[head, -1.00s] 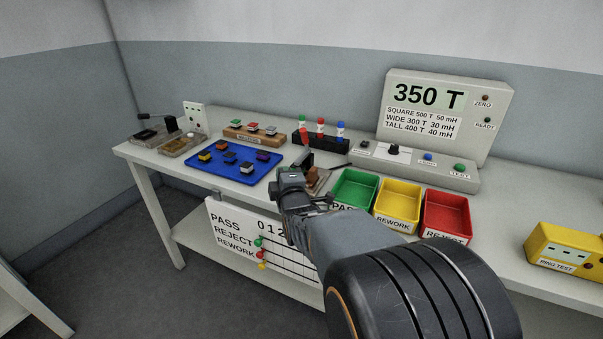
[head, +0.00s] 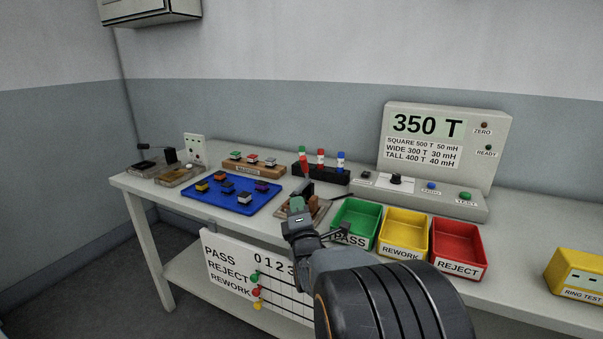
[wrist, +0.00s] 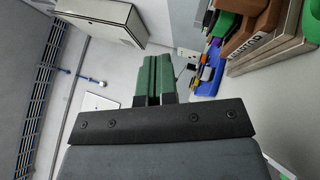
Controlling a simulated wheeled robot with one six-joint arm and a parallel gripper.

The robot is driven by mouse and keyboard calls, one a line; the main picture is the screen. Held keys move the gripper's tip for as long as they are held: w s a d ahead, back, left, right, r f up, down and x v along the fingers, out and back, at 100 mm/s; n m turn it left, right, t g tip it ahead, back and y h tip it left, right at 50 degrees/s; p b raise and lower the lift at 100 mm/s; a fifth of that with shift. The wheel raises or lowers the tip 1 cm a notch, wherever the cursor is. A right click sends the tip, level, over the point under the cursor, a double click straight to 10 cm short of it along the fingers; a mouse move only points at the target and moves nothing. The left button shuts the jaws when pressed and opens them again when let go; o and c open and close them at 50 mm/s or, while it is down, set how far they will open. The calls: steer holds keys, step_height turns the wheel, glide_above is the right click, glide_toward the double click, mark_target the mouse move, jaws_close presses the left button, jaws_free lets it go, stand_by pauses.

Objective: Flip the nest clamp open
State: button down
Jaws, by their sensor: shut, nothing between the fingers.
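The nest (head: 318,207), a small brown fixture with a dark upright part (head: 307,188), sits at the front of the bench, left of the green tray. It is partly hidden behind my gripper, and I cannot tell how its clamp lies. My gripper (head: 297,204) is at the bench's front edge, just in front and to the left of the nest in the picture. Whether it touches the nest is unclear. In the wrist view my gripper's green-padded fingers (wrist: 153,72) are shut together with nothing between them. The nest is not clearly seen there.
Green (head: 356,218), yellow (head: 403,232) and red (head: 458,246) trays stand to the right. A blue tray (head: 213,206) with several small parts lies to the left. A dark rack (head: 318,174) with coloured-capped items and a tester (head: 440,150) reading 350 T stand behind.

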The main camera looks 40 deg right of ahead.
mark_target(298, 191)
steer(key=x, duration=0.9)
steer(key=shift+d+p, duration=0.1)
steer(key=shift+p, duration=0.2)
steer(key=shift+w+d+r, duration=0.1)
steer(key=shift+d+r, duration=0.1)
steer(key=shift+d, duration=0.3)
steer(key=shift+w+d+r, duration=0.1)
steer(key=shift+d+r, duration=0.1)
steer(key=shift+d, duration=0.25)
steer(key=shift+w+d+r, duration=0.2)
steer(key=shift+d+r, duration=0.1)
steer(key=shift+d, duration=0.4)
steer(key=shift+d, duration=0.1)
